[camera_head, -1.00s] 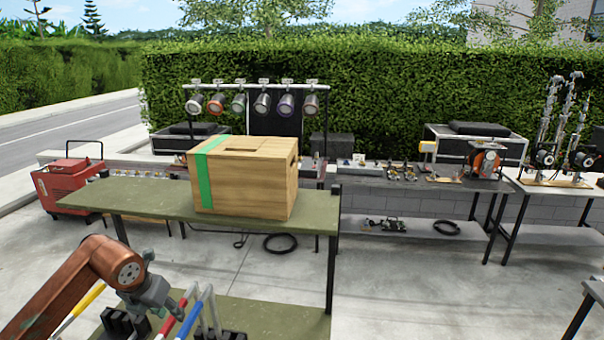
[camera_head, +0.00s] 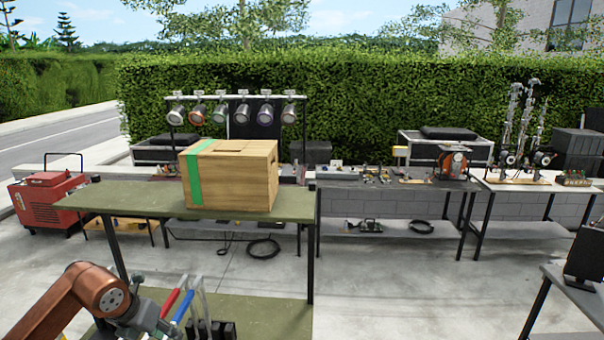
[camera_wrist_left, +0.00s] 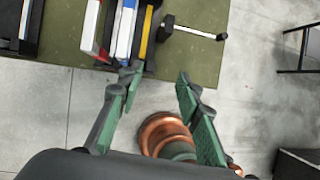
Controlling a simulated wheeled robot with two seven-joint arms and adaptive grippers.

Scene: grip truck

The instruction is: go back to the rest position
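My left arm comes in at the bottom left of the head view, with its gripper (camera_head: 150,322) low and partly cut off by the frame edge. In the left wrist view the gripper (camera_wrist_left: 159,73) is open, its two green fingers apart with nothing between them. Beyond the fingertips, tools with red and white, blue and yellow handles (camera_wrist_left: 125,30) lie over a green surface (camera_wrist_left: 195,55). My right gripper is not in view.
A green table (camera_head: 120,198) carries a wooden box (camera_head: 235,177) with a green stripe. Red (camera_head: 170,302) and blue (camera_head: 183,306) handles stand over its lower shelf (camera_head: 270,318). A grey table (camera_head: 345,187) stands behind. The concrete floor at right centre is clear.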

